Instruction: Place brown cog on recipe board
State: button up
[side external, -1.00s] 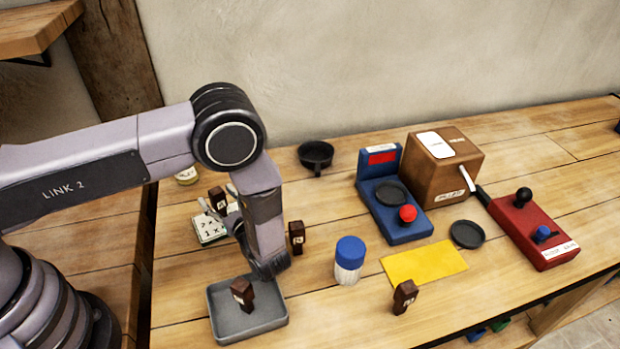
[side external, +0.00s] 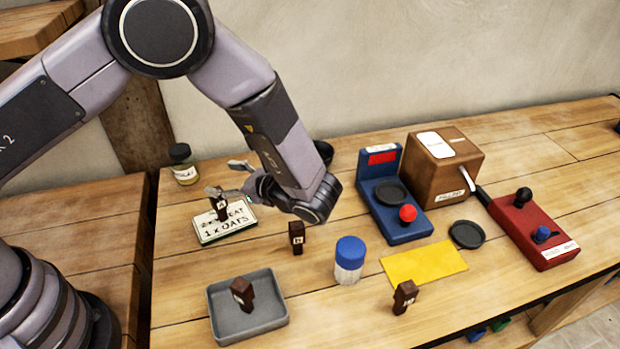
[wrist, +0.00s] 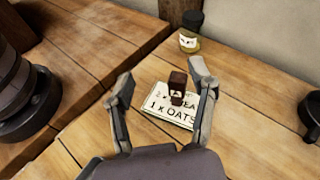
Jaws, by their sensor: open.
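The recipe board (side external: 238,229) is a white card with black lettering, including "1 x OATS", on the left of the table. It also shows in the wrist view (wrist: 160,118). A small dark brown piece (side external: 219,209) with a pale label, seemingly the brown cog, appears to stand upright on the board. In the wrist view this brown piece (wrist: 177,84) shows between and slightly beyond my fingertips. My gripper (side external: 227,177) is open, fingers spread either side of it with a gap. Similar brown pieces stand on the table (side external: 296,237), at the front (side external: 404,297) and in the tray (side external: 242,293).
A grey tray (side external: 272,322) lies at the front left. A blue-lidded jar (side external: 349,260), yellow mat (side external: 425,262), blue scale (side external: 403,228), wooden mill (side external: 440,180) and red device (side external: 530,232) stand rightward. A dark-lidded jar (side external: 183,165) is behind the board.

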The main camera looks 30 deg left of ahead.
jog(key=s+a+r+n+g+h, duration=0.1)
jog(key=s+a+r+n+h, duration=0.35)
jog(key=r, duration=0.45)
jog(key=s+a+r+n+g+h, duration=0.1)
jog(key=s+a+r+n+h, duration=0.25)
jog(key=a+r+n, duration=0.35)
jog(key=s+a+r+n+t+h, duration=0.1)
jog(key=s+r+n+t+h, duration=0.4)
jog(key=s+r, duration=0.3)
jog(key=s+t+h, duration=0.1)
jog(key=s, duration=0.3)
jog(key=shift+a, duration=0.15)
